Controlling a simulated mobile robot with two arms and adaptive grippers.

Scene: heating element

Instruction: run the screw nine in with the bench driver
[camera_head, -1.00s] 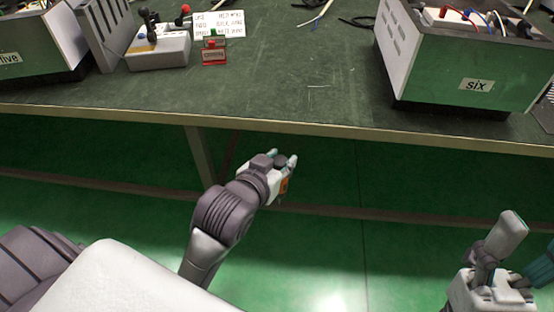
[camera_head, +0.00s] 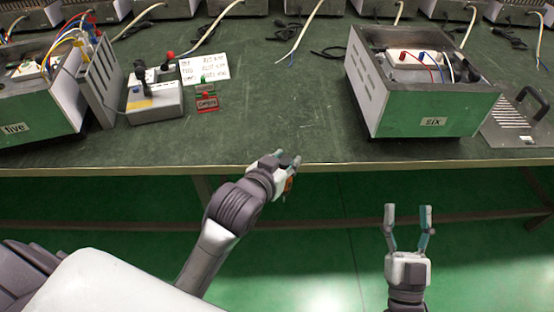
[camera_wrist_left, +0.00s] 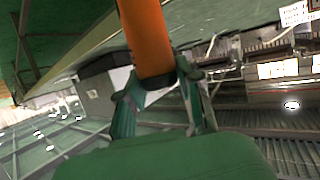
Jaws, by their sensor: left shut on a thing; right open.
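My left gripper (camera_head: 288,162) is just off the bench's front edge in the head view. In the left wrist view my left gripper (camera_wrist_left: 160,95) is shut on an orange cylindrical tool (camera_wrist_left: 147,38), which looks like the driver; its tip is out of view. The tool shows only as a small orange patch in the head view (camera_head: 289,184). My right gripper (camera_head: 408,212) is open and empty, fingers pointing up, in front of the bench. A box labelled six (camera_head: 400,115) stands on the bench at right. Screw nine cannot be made out.
The green bench (camera_head: 270,120) is clear in the middle. A box labelled five (camera_head: 40,120), a grey block with knobs (camera_head: 155,106), a written card (camera_head: 204,68) and a small red stand (camera_head: 207,104) are at left. A slotted panel (camera_head: 510,125) lies at far right. Cables lie behind.

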